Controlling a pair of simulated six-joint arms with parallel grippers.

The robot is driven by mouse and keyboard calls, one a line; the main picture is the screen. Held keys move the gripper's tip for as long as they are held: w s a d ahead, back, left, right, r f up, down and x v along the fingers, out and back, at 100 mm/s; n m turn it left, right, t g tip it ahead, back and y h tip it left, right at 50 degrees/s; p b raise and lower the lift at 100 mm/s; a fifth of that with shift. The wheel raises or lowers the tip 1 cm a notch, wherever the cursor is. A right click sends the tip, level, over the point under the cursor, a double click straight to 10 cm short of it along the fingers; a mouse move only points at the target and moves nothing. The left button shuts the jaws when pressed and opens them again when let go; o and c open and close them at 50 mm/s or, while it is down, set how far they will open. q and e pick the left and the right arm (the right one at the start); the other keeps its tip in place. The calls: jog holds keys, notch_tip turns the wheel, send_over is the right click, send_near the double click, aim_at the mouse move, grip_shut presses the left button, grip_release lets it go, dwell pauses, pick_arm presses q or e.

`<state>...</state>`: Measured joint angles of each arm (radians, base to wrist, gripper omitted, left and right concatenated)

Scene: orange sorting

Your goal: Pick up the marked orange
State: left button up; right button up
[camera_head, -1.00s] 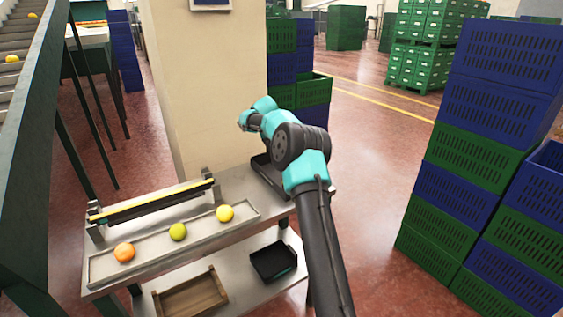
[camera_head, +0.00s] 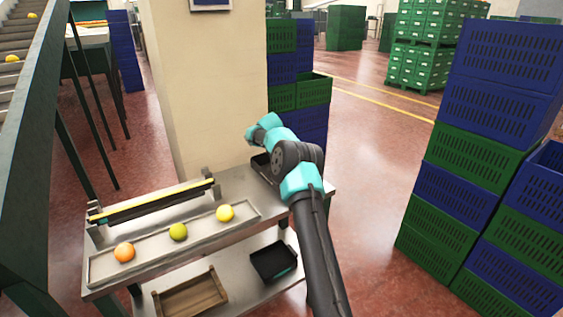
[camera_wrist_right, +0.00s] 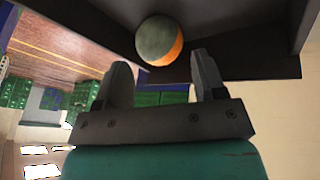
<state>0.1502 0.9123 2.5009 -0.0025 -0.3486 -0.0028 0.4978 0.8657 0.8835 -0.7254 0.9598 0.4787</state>
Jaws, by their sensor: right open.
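In the right wrist view a round fruit (camera_wrist_right: 160,40), part grey-green and part bright orange, sits against dark container walls (camera_wrist_right: 240,68). My right gripper (camera_wrist_right: 160,70) is open, its two fingers spread with the fruit just beyond and between their tips. No contact is visible. In the head view my right arm reaches over a dark tray (camera_head: 262,165) at the table's back right corner; its fingers and the fruit are hidden there. My left gripper is not in view.
A pale tray (camera_head: 150,252) on the metal table holds an orange (camera_head: 124,252), a yellow-green fruit (camera_head: 178,232) and a yellow fruit (camera_head: 225,213). A beige pillar (camera_head: 210,80) stands behind. A wooden crate (camera_head: 190,297) and black bin (camera_head: 273,262) sit on the lower shelf.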

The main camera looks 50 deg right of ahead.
jog(key=shift+x, duration=2.3)
jog(key=shift+c, duration=0.4)
jog(key=c, duration=0.5)
jog(key=shift+r, duration=0.15)
notch_tip(320, 180, up, 10)
jog(key=shift+f, duration=0.1)
